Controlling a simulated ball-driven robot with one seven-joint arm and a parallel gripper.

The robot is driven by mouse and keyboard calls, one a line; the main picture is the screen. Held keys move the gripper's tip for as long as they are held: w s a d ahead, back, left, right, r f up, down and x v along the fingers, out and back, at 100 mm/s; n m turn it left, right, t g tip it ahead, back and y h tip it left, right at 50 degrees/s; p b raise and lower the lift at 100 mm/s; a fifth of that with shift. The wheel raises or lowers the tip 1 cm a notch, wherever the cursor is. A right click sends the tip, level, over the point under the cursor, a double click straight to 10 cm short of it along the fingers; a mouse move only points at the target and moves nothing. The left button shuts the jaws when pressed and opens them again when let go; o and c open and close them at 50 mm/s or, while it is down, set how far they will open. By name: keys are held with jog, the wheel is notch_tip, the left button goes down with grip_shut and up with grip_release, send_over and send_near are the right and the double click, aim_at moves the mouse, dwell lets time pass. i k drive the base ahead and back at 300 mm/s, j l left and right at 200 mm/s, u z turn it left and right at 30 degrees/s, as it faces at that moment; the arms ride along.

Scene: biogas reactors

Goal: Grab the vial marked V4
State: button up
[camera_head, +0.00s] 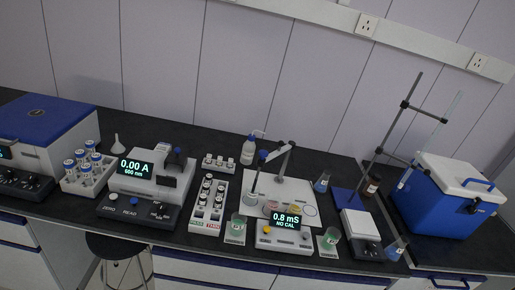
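A white rack (90,185) at the left holds several upright vials (81,160) with blue and white tops. A second, long white rack (205,222) in the middle holds several small dark-capped vials (208,187). A small white holder (219,164) behind it carries several white-topped pieces. The labels are too small to read, so I cannot tell which vial is V4. My gripper does not show in this view.
The dark bench is crowded. A photometer (148,182) reading 0.00 A stands between the racks. A meter (284,235) reading 0.8 mS, beakers (236,229), a stirrer with stand (360,225) and a blue-white cool box (446,195) stand to the right. A stool (116,247) is below.

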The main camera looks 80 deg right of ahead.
aim_at(208, 176)
jog(key=z, duration=1.7)
